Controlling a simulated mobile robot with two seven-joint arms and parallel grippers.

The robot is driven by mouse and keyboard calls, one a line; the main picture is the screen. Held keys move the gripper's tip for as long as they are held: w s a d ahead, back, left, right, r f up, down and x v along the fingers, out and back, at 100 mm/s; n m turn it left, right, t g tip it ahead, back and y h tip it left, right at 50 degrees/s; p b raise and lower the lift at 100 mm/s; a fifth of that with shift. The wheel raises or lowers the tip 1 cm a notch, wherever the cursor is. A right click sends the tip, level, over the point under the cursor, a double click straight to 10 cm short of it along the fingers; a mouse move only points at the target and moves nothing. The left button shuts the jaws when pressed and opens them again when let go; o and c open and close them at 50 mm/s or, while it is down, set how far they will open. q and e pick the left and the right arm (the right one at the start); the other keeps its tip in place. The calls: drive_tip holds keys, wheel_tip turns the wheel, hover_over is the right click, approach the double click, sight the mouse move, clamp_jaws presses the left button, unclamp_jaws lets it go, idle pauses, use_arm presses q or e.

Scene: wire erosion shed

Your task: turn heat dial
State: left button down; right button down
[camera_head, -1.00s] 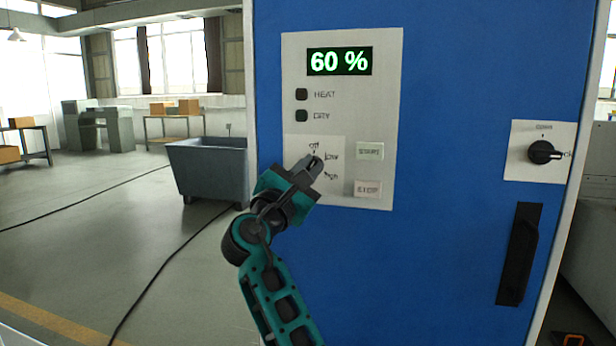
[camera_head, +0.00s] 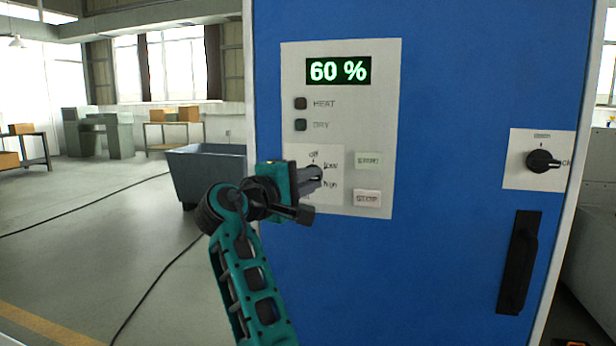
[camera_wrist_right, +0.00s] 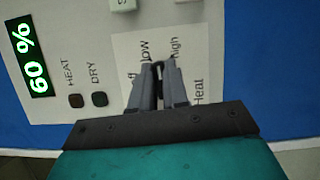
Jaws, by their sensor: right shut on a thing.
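The heat dial (camera_wrist_right: 159,78) is dark and mostly hidden between my fingers in the right wrist view. It sits on a pale square of the control panel, with printed marks off, low, high and Heat around it. My right gripper (camera_wrist_right: 160,92) is shut on the dial. In the head view my right gripper (camera_head: 318,178) covers the dial, and its fingers point right, between the low and high marks. I cannot see exactly where the dial's pointer stands. My left gripper is not in view.
The grey panel (camera_head: 386,90) on the blue cabinet (camera_head: 450,80) has a 60 % display (camera_head: 338,70), HEAT and DRY lamps and two buttons (camera_head: 368,160). Another black knob (camera_head: 541,161) and a black handle (camera_head: 518,262) are at right. A grey bin (camera_head: 205,172) stands behind at left.

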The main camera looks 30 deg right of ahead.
drive_tip(key=m+y+p, duration=0.2)
drive_tip(key=m, duration=0.2)
drive_tip(key=shift+m, duration=0.4)
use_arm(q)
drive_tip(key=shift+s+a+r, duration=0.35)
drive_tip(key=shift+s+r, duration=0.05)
use_arm(e)
drive_tip(key=shift+m+y, duration=0.3)
drive_tip(key=shift+m, duration=0.1)
drive_tip(key=shift+f, duration=0.1)
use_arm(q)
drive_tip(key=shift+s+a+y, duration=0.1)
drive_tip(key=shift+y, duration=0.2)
use_arm(e)
drive_tip(key=c, duration=1.1)
unclamp_jaws()
drive_tip(key=v, duration=0.7)
drive_tip(key=shift+s+a, duration=0.1)
drive_tip(key=shift+a, duration=0.2)
